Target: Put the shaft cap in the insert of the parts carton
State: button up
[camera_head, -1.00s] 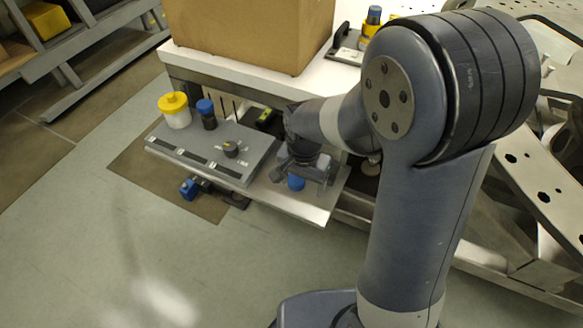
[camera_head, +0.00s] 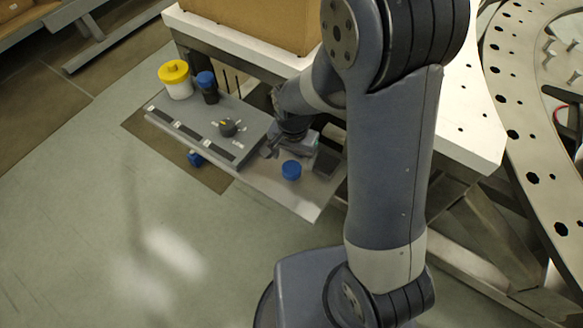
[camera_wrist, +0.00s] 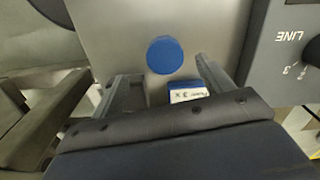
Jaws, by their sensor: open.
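A round blue cap (camera_head: 291,169), which I take for the shaft cap, sits on the bare metal shelf. It also shows in the wrist view (camera_wrist: 165,55). My gripper (camera_head: 290,143) is open, just beyond the cap in the head view. A cardboard carton (camera_head: 255,22) stands on the white bench top. Its inside and any insert are out of view.
A grey panel (camera_head: 190,119) with a dial (camera_head: 229,127) lies left of my gripper. A yellow-lidded jar (camera_head: 176,80) and a blue-topped dark bottle (camera_head: 208,87) stand behind it. A blue-and-white box (camera_wrist: 187,93) shows near my fingers.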

aim_at(292, 167)
jog(key=f, duration=0.2)
jog(key=w+f, duration=0.1)
jog(key=f, duration=0.1)
jog(key=shift+f, duration=0.1)
jog(key=shift+a+f, duration=0.1)
jog(key=shift+f, duration=0.5)
jog(key=c, duration=1.1)
jog(key=shift+r, duration=0.15)
